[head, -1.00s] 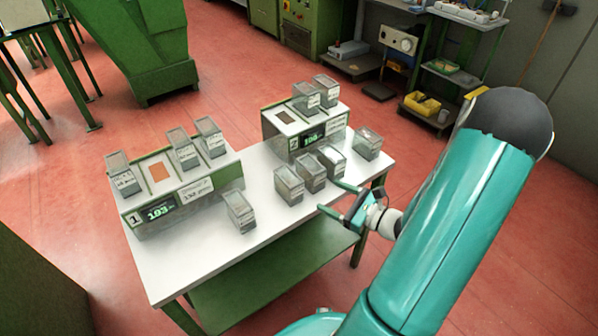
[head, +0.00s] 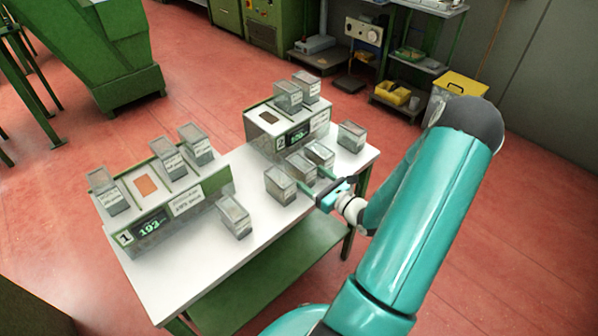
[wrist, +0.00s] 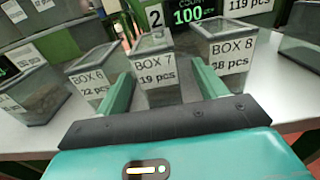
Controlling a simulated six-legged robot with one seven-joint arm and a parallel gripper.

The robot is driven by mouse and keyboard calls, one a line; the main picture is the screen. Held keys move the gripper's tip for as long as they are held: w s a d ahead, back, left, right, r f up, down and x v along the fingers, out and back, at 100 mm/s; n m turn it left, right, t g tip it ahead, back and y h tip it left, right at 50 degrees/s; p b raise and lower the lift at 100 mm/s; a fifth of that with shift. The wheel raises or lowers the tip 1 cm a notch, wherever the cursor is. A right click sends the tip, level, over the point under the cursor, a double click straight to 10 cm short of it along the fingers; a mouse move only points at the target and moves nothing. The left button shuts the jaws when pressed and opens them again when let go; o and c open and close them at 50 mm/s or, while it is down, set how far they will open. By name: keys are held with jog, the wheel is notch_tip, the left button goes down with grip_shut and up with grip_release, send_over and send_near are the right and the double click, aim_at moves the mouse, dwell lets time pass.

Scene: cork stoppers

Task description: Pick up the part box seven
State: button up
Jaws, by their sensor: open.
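Box 7 (wrist: 157,75) is a small clear-sided box with a label reading "BOX 7, 19 pcs". It stands upright on the white table, between box 6 (wrist: 92,82) and box 8 (wrist: 227,55). In the head view, box 7 (head: 301,167) is the middle one of a row of three. My gripper (wrist: 164,80) is open, its green fingers pointing at box 7, one toward each side of it. I cannot tell whether the fingers overlap its sides. In the head view my gripper (head: 313,181) is at the table's right side, close to the row.
Counting scale 1 (head: 180,209) and scale 2 (head: 282,143) stand on the table (head: 200,268), with boxes on top. A loose box (head: 234,217) stands near scale 1, another (head: 351,137) right of scale 2. Neighbouring boxes leave little side room.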

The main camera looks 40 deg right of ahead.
aim_at(300, 170)
jog(key=w, duration=0.6)
jog(key=shift+a, duration=0.25)
jog(key=c, duration=1.1)
